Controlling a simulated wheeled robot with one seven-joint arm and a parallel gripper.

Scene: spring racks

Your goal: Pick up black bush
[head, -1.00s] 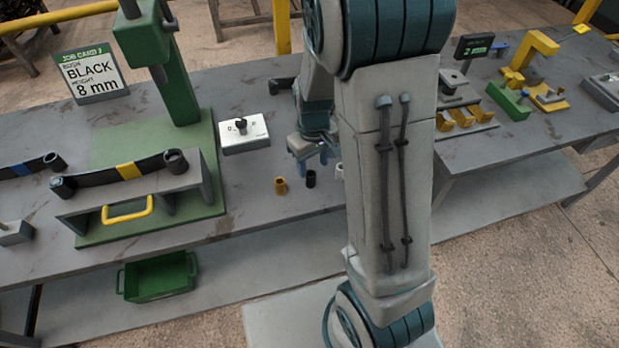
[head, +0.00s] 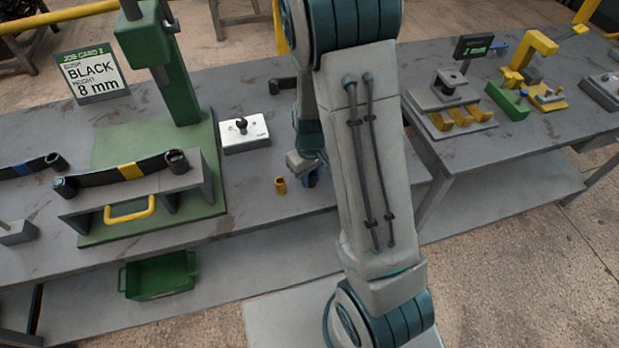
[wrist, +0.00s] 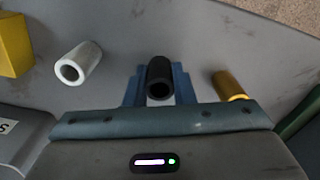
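The black bush (wrist: 160,78) stands between the two blue fingers of my gripper (wrist: 160,88) in the wrist view. One finger is on each side of it, very close. I cannot tell whether they touch it. The job card (head: 91,74) reads BLACK, 8 mm.
A brass bush (head: 280,185) stands just left of my gripper; in the wrist view it (wrist: 229,85) is to the right. A white bush (wrist: 78,63) and a yellow block (wrist: 14,45) are to the left there. A white switch box (head: 245,134) and green press (head: 182,90) stand farther left.

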